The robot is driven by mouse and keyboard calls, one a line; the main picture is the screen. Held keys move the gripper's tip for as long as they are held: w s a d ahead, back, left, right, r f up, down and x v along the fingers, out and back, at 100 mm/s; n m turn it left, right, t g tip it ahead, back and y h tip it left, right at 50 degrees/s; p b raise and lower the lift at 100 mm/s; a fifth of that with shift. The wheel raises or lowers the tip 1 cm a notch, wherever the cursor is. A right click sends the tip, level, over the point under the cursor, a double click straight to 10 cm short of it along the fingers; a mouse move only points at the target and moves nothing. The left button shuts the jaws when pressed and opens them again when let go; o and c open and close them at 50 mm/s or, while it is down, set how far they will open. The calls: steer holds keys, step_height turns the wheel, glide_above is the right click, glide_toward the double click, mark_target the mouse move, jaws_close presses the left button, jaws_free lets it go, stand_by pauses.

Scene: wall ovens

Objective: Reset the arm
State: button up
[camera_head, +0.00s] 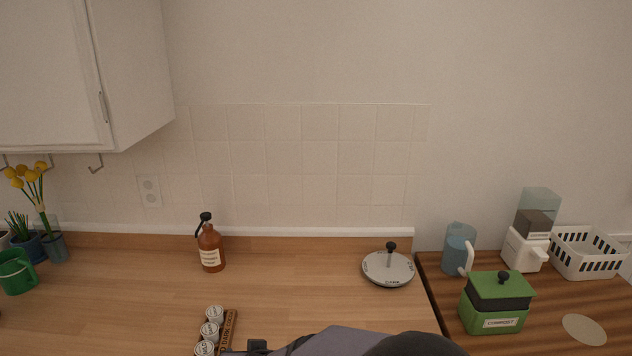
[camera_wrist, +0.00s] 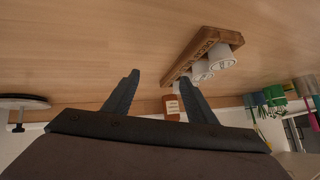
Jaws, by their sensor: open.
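My gripper (camera_wrist: 159,78) shows in the wrist view with its two dark fingers spread apart and nothing between them. It is over the wooden counter (camera_wrist: 70,60). A wooden rack (camera_wrist: 200,55) with white-lidded jars lies just beyond the right finger, and I see no contact. In the head view my arm covers the bottom edge, right beside the rack (camera_head: 229,330), and hides part of the counter. The fingers cannot be made out there.
A brown bottle (camera_head: 211,247) and a round lid with a black knob (camera_head: 388,268) stand on the counter. A green compost box (camera_head: 495,304), blue pitcher (camera_head: 458,250), white appliance (camera_head: 525,248) and white basket (camera_head: 587,254) are at right. A cabinet (camera_head: 60,75) hangs upper left.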

steer(key=s+d+f+m+g+h, duration=0.25)
steer(key=s+d+g, duration=0.55)
steer(key=s+d, duration=1.05)
steer(key=s+d+f+h+b, duration=0.1)
steer(key=d+f+b, duration=0.1)
steer(key=d, duration=0.9)
steer(key=shift+d+f+n+g, duration=0.15)
steer(key=shift+f+n+g, duration=0.1)
steer(key=shift+n+g, duration=0.2)
steer(key=shift+s+h, duration=0.1)
steer(key=shift+h, duration=0.15)
